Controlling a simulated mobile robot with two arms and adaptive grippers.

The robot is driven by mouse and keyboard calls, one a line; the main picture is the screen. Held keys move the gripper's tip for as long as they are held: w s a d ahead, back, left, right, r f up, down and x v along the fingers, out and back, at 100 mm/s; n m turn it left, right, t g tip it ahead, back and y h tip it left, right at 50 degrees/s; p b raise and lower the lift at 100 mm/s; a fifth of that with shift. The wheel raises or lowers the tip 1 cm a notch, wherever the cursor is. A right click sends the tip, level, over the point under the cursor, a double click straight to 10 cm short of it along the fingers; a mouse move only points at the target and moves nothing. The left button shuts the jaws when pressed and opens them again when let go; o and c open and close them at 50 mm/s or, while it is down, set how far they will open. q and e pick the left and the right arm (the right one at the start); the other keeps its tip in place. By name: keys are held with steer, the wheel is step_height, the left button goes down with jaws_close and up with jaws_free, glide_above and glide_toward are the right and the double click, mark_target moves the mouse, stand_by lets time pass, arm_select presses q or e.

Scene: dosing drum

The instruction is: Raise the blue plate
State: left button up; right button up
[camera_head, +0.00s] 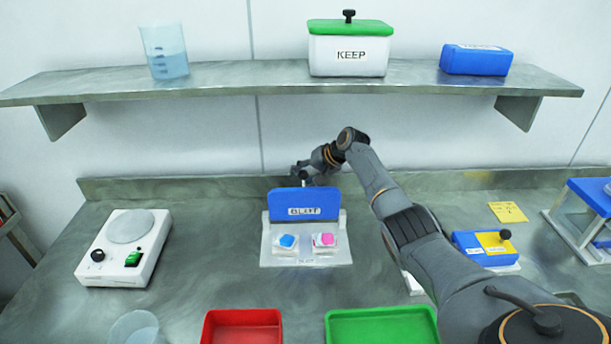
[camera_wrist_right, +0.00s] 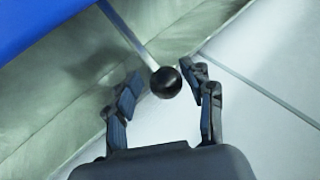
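The blue plate (camera_head: 304,204), with a label that seems to read BLOT, stands upright at the back of a pale base (camera_head: 306,259) on the bench. A thin rod topped by a black ball knob (camera_wrist_right: 166,82) rises from it. My right gripper (camera_head: 302,174) is just above and behind the plate's top edge. In the right wrist view my right gripper (camera_wrist_right: 163,84) is open, with the knob between its fingertips and a gap visible at the left finger. The plate's blue face (camera_wrist_right: 40,25) fills the upper left corner there. My left gripper is not in view.
A blue pad (camera_head: 286,241) and a pink pad (camera_head: 325,240) sit on the base before the plate. A white scale (camera_head: 125,247) stands left, red (camera_head: 242,327) and green (camera_head: 380,327) trays in front. A shelf (camera_head: 240,78) runs above, with the KEEP box (camera_head: 350,55).

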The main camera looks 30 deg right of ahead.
steer(key=v, duration=1.2)
stand_by(0.4)
